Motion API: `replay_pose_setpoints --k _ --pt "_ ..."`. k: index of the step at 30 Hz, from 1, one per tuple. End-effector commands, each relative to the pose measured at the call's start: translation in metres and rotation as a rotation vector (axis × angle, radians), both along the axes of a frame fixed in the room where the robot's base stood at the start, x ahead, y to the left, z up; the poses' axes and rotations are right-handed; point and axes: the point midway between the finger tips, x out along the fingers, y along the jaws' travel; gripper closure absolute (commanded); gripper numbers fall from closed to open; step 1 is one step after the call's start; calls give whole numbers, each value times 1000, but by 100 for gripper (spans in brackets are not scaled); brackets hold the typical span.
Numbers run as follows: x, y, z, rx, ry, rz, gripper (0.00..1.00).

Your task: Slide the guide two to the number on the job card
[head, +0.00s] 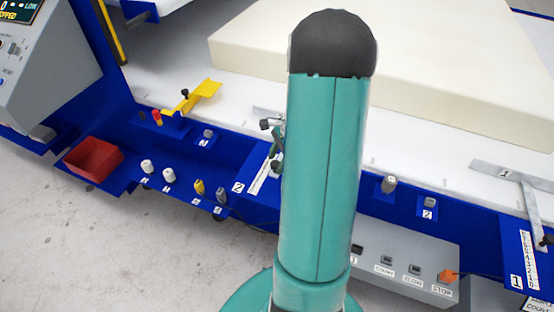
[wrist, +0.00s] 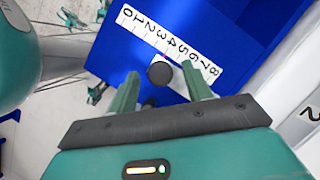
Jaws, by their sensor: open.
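Guide two shows in the wrist view as a grey bar (wrist: 296,92) marked 2 at the right. A black round knob (wrist: 159,73) stands in front of a white number scale (wrist: 145,27) running from 0 to 8. My gripper (wrist: 160,71) is open, with one finger on each side of the knob; I cannot tell whether they touch it. The scale's pointer is mostly hidden by the knob, near the middle numbers. In the head view my arm hides most of guide two; part of its scale (head: 262,173) shows beside the arm. No job card is readable.
A large cream foam block (head: 440,75) lies on the white bed behind. Guide one (head: 505,173) and its scale are at the right. A grey button box (head: 405,265) with an orange stop knob is in front. A red bin (head: 93,157) sits at the left, near several small knobs.

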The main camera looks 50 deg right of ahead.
Motion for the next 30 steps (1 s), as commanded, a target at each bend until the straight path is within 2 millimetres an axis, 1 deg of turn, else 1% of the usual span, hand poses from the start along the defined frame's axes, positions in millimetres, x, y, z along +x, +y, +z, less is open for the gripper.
replay_pose_setpoints --k 5,12,18,21,23,30 --pt "-4 -10 25 -5 -3 -1 50" --pt "-12 -28 75 -5 -3 0 50" --pt "-19 -41 109 -3 -2 1 50" --pt "-21 -45 119 -3 -1 0 50" --pt "-21 -46 122 -1 -1 1 50" --pt "-22 -46 124 -1 0 1 50"
